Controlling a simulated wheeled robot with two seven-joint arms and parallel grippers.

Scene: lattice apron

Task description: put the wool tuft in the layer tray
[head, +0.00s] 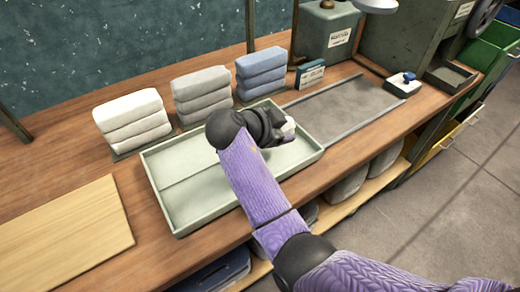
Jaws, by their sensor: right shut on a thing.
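The layer tray appears to be the shallow pale green tray (172,208) on the wooden bench, with a low rim and a dividing line across its floor. My right gripper (286,128) is over the tray's right part, near its back right side. It is shut on a small whitish piece, which looks like the wool tuft (290,126). Most of the tuft is hidden by the gripper. I cannot tell how high it is above the tray floor. My purple-sleeved right arm covers part of the tray's middle and front rim. My left gripper is not in view.
Folded stacks in white (133,122), grey (201,94) and blue (261,72) stand behind the tray. A small dark teal box (310,74) is beside them. A light board (62,236) lies left.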

